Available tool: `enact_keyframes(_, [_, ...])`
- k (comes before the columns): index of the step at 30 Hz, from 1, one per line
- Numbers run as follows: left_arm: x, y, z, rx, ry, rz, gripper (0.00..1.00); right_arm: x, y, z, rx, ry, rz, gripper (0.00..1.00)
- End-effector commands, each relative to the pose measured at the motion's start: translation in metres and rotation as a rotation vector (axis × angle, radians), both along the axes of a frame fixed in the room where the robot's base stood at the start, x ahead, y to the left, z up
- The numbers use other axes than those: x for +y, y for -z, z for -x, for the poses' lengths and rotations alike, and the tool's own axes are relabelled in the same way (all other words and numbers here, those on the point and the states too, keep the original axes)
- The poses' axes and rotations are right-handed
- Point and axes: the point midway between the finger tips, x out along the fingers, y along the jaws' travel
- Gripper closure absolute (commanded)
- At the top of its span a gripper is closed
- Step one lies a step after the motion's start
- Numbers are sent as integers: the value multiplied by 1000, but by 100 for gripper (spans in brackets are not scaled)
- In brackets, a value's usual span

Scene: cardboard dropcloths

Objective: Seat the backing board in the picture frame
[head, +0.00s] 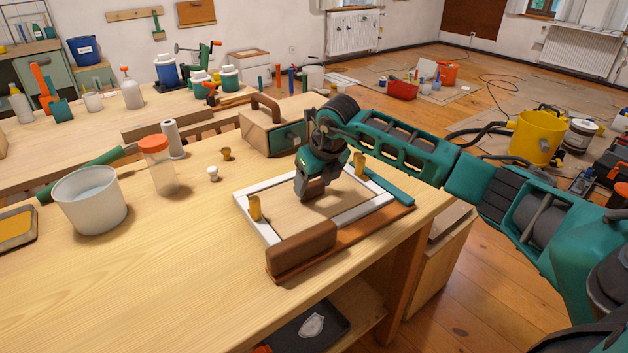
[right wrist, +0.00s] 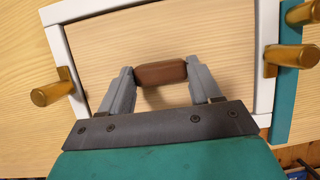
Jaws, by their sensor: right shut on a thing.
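The white picture frame (head: 362,213) lies flat near the table's right end; it also shows in the right wrist view (right wrist: 63,47). The pale wooden backing board (head: 283,213) lies within the frame's outline, its grain clear in the right wrist view (right wrist: 205,35). My right gripper (head: 308,193) points down over the board. In the right wrist view its fingers (right wrist: 162,80) are shut on the board's brown handle (right wrist: 162,73). The gripper hides part of the board, and I cannot tell whether its edges are fully down. My left gripper is out of view.
Brass pegs (head: 255,208) stand at opposite sides of the frame, another at the far right (head: 360,162). A brown block (head: 302,250) borders the front and a teal strip (head: 390,187) the right. A white bucket (head: 90,200) and red-lidded jar (head: 158,165) stand left.

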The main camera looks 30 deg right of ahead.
Motion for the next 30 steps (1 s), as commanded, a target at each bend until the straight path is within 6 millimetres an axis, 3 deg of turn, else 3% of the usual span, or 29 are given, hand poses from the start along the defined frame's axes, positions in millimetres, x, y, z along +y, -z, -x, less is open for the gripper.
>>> enact_keyframes(8, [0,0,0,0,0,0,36,0,0,0,0,0,0,12])
enact_keyframes(17, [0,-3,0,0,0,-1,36,0,-3,0,-1,0,0,11])
enact_keyframes(23, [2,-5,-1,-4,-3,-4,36,-1,-30,11,-4,-1,1,11])
enact_keyframes(30, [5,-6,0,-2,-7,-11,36,-1,-79,30,-4,-1,1,11])
